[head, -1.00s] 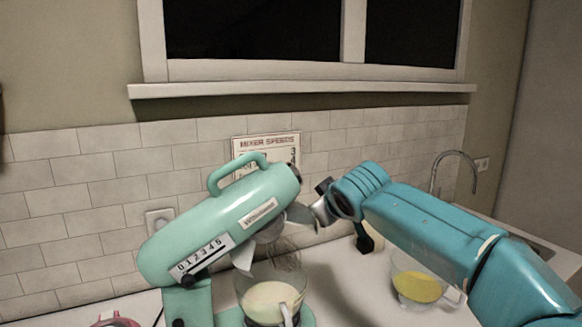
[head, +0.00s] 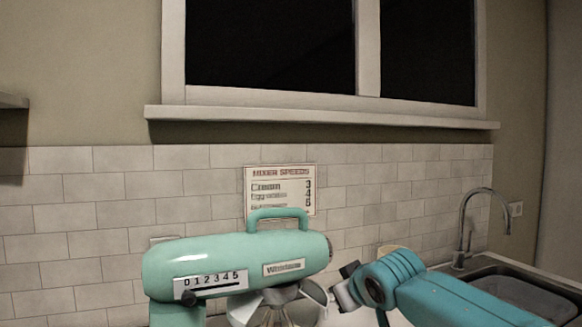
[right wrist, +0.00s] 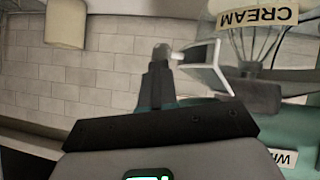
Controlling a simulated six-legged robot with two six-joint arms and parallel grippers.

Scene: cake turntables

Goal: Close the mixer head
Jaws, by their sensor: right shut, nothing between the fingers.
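The teal mixer head (head: 220,258) lies about level in the head view, with a handle on top and a numbered speed scale on its side. Its teal side also shows in the right wrist view (right wrist: 304,115). Below it a whisk (head: 272,317) hangs, and the bowl is cut off by the lower edge. My right gripper (head: 340,292) is just right of the mixer's front end, low beside it. In the right wrist view my right gripper (right wrist: 160,58) is shut and empty, close to a white angled piece (right wrist: 207,72); whether they touch is unclear. My left gripper is out of view.
A mixer speeds sign (head: 280,190) hangs on the tiled wall behind the mixer. A sink (head: 510,290) with a tap (head: 463,225) is at the right. A window sill (head: 320,118) runs above. A CREAM label (right wrist: 258,17) shows upside down in the right wrist view.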

